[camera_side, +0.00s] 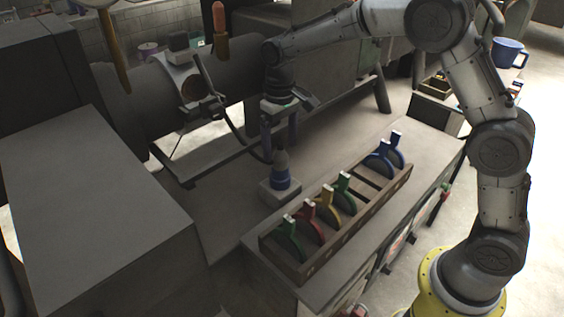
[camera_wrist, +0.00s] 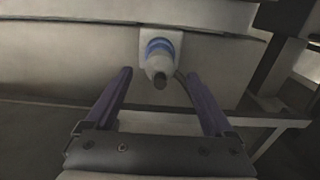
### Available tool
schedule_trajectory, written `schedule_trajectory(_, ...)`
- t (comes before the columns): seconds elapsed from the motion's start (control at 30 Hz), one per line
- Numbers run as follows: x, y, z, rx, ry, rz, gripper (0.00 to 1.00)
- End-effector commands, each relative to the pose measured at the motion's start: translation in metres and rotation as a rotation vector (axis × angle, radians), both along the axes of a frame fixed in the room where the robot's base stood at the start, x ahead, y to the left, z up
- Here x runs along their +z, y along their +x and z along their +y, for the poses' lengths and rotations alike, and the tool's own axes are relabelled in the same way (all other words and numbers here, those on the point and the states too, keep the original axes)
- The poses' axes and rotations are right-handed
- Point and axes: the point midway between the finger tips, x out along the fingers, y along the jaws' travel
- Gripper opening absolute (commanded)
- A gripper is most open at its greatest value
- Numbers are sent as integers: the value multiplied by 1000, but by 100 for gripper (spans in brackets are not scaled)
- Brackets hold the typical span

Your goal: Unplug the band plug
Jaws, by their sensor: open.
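The band plug (camera_side: 281,172) is a grey, tapered plug with a blue band around its lower part. It stands upright in a small pale socket block (camera_side: 278,192) on the bench. It also shows in the wrist view (camera_wrist: 159,65), near the picture's middle, with the pale block (camera_wrist: 172,40) behind it. My gripper (camera_side: 280,147) points down just above the plug, its two purple fingers apart. In the wrist view the gripper (camera_wrist: 159,76) has one finger on each side of the plug's line, with nothing held. Whether the fingertips reach beside the plug is unclear.
A wooden rack (camera_side: 335,224) with several coloured, fork-shaped pieces stands right of and in front of the plug. A large dark cylinder (camera_side: 150,95) and a dark cable (camera_side: 236,140) lie to the left. A blue mug (camera_side: 508,53) is far off at right.

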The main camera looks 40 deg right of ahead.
Motion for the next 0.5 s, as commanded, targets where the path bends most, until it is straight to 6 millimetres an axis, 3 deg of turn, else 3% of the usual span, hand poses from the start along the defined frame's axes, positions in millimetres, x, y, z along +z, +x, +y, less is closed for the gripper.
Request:
schedule_trajectory(0.3, -43, -1, 0, 0, 0, 3, 88)
schedule_trajectory(0.5, -62, -1, 0, 0, 0, 3, 88)
